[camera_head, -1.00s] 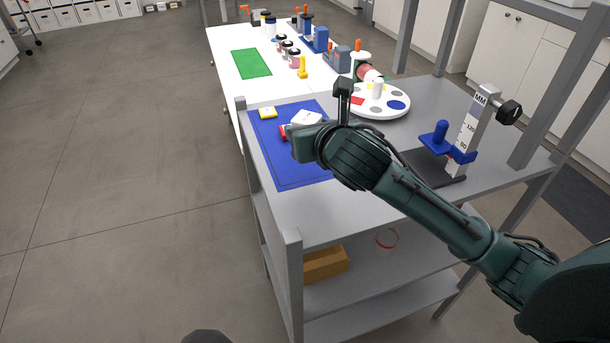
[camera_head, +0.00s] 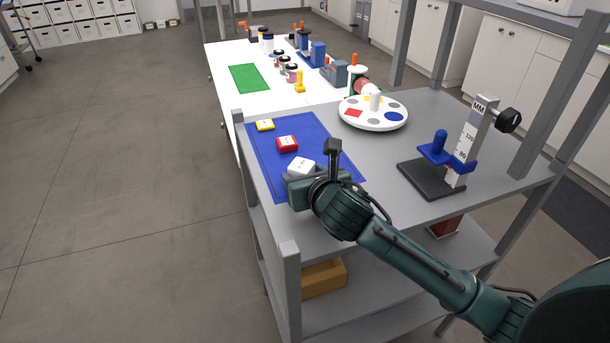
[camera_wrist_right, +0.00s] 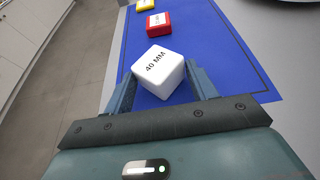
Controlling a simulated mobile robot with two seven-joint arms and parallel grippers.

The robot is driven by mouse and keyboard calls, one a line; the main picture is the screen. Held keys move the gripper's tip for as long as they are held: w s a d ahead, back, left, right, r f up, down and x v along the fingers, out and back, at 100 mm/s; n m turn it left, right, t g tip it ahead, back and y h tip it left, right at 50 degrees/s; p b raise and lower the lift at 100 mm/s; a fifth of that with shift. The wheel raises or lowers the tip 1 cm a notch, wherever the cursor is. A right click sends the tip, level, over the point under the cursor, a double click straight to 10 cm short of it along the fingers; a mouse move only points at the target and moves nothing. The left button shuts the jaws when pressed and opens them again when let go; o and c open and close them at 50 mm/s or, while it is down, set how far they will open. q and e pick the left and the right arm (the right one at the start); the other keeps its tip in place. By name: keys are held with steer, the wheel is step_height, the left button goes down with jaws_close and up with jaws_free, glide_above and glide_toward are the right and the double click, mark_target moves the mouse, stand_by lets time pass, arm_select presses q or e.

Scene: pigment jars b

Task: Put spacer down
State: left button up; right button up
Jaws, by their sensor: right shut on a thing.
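The white spacer (camera_head: 301,166), a cube marked 40 MM, is between the fingers of my right gripper (camera_head: 305,178), over the near part of the blue mat (camera_head: 268,168). In the right wrist view the spacer (camera_wrist_right: 158,66) sits turned between the two fingers of the right gripper (camera_wrist_right: 161,90). That gripper is shut on it. I cannot tell whether the spacer touches the mat. A red block (camera_head: 287,144) and a yellow block (camera_head: 265,125) lie farther back on the mat, apart from the spacer. My left gripper is not in view.
A height gauge (camera_head: 467,140) with a blue slide stands on a dark base at the right. A round white palette (camera_head: 372,120) is behind. A green mat (camera_head: 249,78) and several jars are on the white table.

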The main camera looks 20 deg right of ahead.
steer(key=o, duration=0.6)
steer(key=shift+f, duration=0.1)
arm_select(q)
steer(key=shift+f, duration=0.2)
arm_select(e)
steer(key=o, duration=0.4)
steer(key=shift+s+r, duration=0.25)
steer(key=shift+s, duration=0.05)
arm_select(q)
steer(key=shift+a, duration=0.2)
arm_select(e)
steer(key=v, duration=1.1)
steer(key=shift+s+r, duration=0.1)
steer(key=shift+s, duration=0.1)
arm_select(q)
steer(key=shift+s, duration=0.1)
